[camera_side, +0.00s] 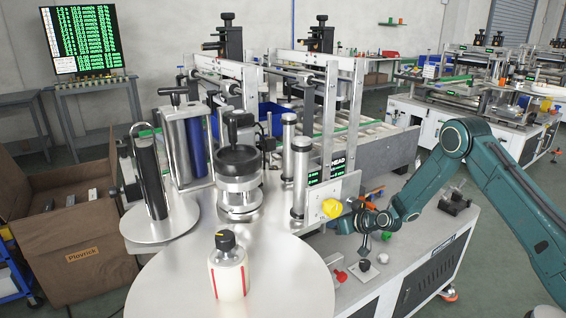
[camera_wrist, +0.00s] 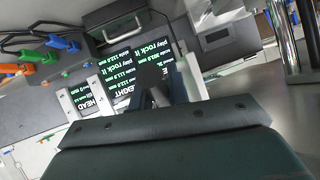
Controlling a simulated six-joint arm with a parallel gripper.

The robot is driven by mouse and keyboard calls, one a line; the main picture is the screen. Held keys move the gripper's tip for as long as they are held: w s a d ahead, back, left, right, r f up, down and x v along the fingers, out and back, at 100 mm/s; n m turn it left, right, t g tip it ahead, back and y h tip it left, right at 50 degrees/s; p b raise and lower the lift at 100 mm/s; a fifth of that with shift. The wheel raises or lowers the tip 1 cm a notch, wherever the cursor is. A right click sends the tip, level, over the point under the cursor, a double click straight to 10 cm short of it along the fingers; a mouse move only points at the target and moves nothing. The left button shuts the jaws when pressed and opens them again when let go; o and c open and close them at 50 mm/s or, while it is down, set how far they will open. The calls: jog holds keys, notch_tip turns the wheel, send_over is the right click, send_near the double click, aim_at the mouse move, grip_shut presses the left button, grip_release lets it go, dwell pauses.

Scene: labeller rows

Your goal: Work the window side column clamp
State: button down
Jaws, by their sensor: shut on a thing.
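My gripper (camera_wrist: 162,98) is shut in the wrist view, with its fingertips around a dark knob-like part (camera_wrist: 150,76) in front of the lit displays. Its exact shape is hard to tell. In the side view my gripper (camera_side: 348,222) is at the end of the teal arm, low beside the metal column plate, right of and below a yellow knob (camera_side: 331,208). The fingertips are small there, and what they hold cannot be made out. The upright column (camera_side: 327,125) rises behind the plate and carries a HEAD display (camera_side: 338,166). Which clamp is the window side one cannot be told.
A white bottle with a black cap (camera_side: 227,262) stands on the round steel turntable (camera_side: 270,290). Red (camera_side: 340,276) and black (camera_side: 365,264) knobs sit on the bench below my gripper. Orange, green and blue fittings (camera_wrist: 45,55) lie left in the wrist view.

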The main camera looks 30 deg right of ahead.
jog(key=c, duration=1.6)
grip_release()
jog(key=shift+s+r, duration=0.1)
jog(key=shift+s, duration=0.05)
jog(key=shift+s+d+r, duration=0.15)
jog(key=shift+s+r, duration=0.05)
jog(key=shift+s, duration=0.3)
jog(key=s, duration=0.3)
jog(key=s+d, duration=0.1)
jog(key=s, duration=0.3)
jog(key=s+d, duration=0.1)
jog(key=s, duration=0.3)
jog(key=shift+s+d, duration=0.15)
jog(key=shift+s, duration=0.1)
